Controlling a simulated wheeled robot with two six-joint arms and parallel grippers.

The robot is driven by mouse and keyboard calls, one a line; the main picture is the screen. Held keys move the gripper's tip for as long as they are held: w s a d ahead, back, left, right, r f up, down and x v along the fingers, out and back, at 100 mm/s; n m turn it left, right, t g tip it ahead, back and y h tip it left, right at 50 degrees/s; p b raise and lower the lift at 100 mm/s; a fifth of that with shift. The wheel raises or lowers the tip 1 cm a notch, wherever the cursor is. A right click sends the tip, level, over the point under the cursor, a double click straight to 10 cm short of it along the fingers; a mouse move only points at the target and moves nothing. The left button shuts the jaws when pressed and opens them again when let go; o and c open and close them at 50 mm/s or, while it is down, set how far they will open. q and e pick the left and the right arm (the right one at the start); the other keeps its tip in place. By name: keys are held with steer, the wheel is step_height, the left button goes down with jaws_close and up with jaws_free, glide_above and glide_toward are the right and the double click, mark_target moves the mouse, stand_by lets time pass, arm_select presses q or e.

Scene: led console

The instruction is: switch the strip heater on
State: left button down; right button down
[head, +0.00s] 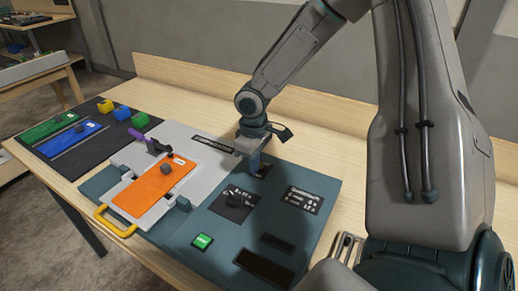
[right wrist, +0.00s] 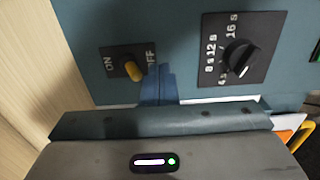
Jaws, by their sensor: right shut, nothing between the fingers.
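A toggle switch with a yellow lever (right wrist: 135,71) sits on a dark plate marked ON at left and OFF at right in the right wrist view. The lever tip looks slightly toward OFF. My right gripper (head: 254,170) is shut and empty, pointing down over the far part of the teal console (head: 218,222). Its blue fingers (right wrist: 160,84) show in the right wrist view beside the OFF side of the switch; I cannot tell if they touch it. In the head view the gripper largely hides the switch. My left gripper is not in view.
A timer knob (right wrist: 240,57) stands right of the switch in the right wrist view. The console also has a green button (head: 202,241). An orange plate (head: 157,188) and yellow handle (head: 115,222) lie left. Colored blocks stand on a dark mat (head: 92,137).

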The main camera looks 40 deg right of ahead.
steer(key=shift+w+d, duration=0.1)
steer(key=shift+d, duration=0.2)
steer(key=shift+w+d+r+p, duration=0.1)
steer(key=shift+d+p, duration=0.2)
steer(key=shift+d, duration=0.1)
steer(key=shift+w+d, duration=0.15)
steer(key=shift+d, duration=0.4)
steer(key=shift+a, duration=0.1)
step_height(320, 180, up, 7)
steer(key=p, duration=0.5)
steer(key=shift+a+p, duration=0.35)
steer(key=shift+a, duration=0.05)
stand_by(0.4)
